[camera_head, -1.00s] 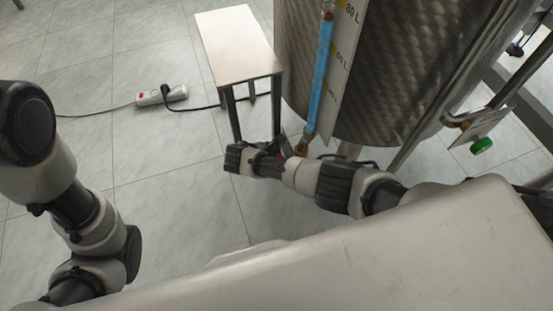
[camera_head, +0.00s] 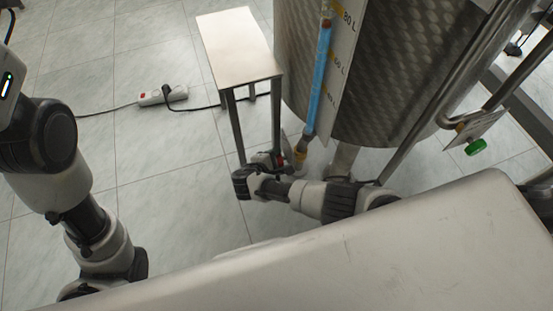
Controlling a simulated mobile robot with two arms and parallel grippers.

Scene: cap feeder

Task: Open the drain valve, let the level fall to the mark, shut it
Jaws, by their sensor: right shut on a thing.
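The steel tank (camera_head: 395,75) stands at the upper right. On its front is a sight tube (camera_head: 320,80) filled with blue liquid beside a white scale (camera_head: 342,62). The blue reaches up to a little below the 80 L label. A brass fitting (camera_head: 300,154) sits at the tube's foot. My right gripper (camera_head: 279,164) is shut on the small red valve handle (camera_head: 281,157) beside the fitting. The gripper partly hides the handle, so I cannot tell how far it is turned. My left arm is at the left; its gripper is out of view.
A metal stool (camera_head: 238,45) stands left of the tank, its legs close to my right gripper. A white power strip (camera_head: 162,95) with a cable lies on the tiled floor. A green knob (camera_head: 476,146) is at the right.

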